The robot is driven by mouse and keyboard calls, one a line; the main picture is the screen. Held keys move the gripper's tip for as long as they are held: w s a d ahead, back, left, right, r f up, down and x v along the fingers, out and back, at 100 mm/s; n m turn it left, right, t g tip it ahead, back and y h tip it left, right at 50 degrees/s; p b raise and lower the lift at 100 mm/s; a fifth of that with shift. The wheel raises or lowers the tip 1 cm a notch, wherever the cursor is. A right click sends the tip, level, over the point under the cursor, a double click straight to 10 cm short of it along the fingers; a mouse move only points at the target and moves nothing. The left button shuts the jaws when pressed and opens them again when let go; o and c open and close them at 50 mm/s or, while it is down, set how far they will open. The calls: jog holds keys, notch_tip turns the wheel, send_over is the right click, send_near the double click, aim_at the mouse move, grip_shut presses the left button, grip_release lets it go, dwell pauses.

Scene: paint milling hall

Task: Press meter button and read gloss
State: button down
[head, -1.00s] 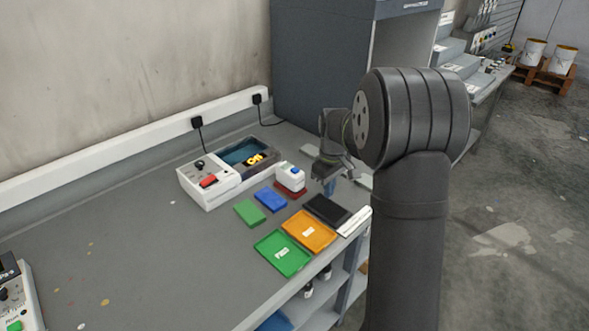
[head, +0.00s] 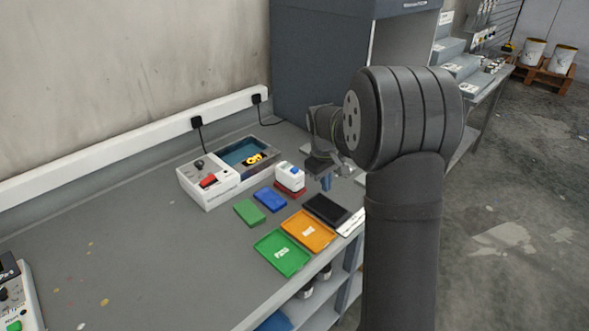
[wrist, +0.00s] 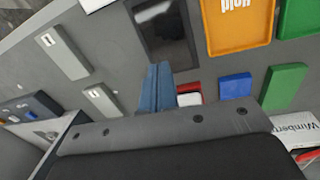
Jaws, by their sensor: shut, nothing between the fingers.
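The meter (head: 291,174) is a small white block with a blue button on top. It stands on a red panel (head: 290,190) on the bench. In the wrist view, part of the white meter (wrist: 189,99) and the red panel (wrist: 188,88) show just right of my fingers, partly hidden by my gripper body. My gripper (head: 327,184) is just right of the meter, above the bench and apart from it. Its blue fingers (wrist: 158,88) are shut together and empty. I cannot read any gloss value.
A blue panel (head: 270,199) and a green panel (head: 249,212) lie left of the meter. A black pad (head: 327,208), an orange tray (head: 308,231) and a green tray (head: 282,252) lie in front. A white unit (head: 208,185) with a basin stands behind. The bench's left is mostly clear.

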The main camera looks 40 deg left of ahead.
jog(key=a+r+m+t, duration=0.3)
jog(key=a+r+t, duration=0.1)
jog(key=a+r, duration=0.1)
notch_tip(320, 180, up, 7)
jog(key=m+t+y, duration=0.2)
jog(key=m+t, duration=0.1)
jog(key=t, duration=0.1)
send_over(293, 171)
jog(key=shift+r, duration=0.15)
jog(key=shift+f, duration=4.45)
jog(key=shift+f, duration=0.1)
jog(key=shift+f, duration=0.3)
